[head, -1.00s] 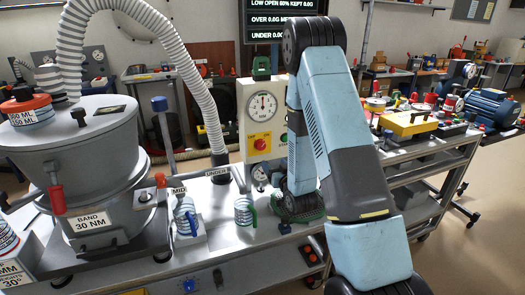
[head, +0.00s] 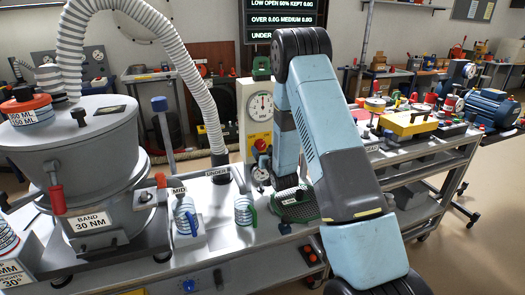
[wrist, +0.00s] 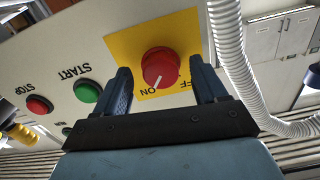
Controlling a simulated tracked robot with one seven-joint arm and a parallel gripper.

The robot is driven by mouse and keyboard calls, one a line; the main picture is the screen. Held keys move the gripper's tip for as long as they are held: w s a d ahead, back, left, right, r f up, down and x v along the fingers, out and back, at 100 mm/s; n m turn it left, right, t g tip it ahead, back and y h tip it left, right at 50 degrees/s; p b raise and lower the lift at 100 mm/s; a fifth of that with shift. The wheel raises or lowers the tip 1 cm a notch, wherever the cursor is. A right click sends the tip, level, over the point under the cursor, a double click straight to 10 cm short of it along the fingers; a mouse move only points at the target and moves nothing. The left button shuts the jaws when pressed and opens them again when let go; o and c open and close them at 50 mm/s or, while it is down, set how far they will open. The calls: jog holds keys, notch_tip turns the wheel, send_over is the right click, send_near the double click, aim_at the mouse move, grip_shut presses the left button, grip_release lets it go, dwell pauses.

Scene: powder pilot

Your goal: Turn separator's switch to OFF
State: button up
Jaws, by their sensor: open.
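The separator's switch, a round red knob (wrist: 160,68) on a yellow plate (wrist: 180,34), faces me in the wrist view. That view is inverted. The knob's white mark points towards the ON lettering; the OFF lettering is partly covered by a finger. My gripper (wrist: 160,75) is open, with one dark finger on each side of the knob and visible gaps between. I cannot tell whether the fingertips reach past the knob's face. In the head view the switch (head: 261,145) shows at the cream control box (head: 246,97), partly covered by my arm, which hides my gripper.
Green START (wrist: 87,91) and red STOP (wrist: 38,105) buttons sit beside the switch. A ribbed white hose (wrist: 232,50) runs close on the other side. In the head view a drum separator (head: 85,150) and jars, including a MID jar (head: 185,215), stand on the bench.

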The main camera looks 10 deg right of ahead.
jog(key=shift+w, duration=0.55)
jog(key=shift+c, duration=0.4)
jog(key=c, duration=1)
jog(key=shift+o, duration=0.2)
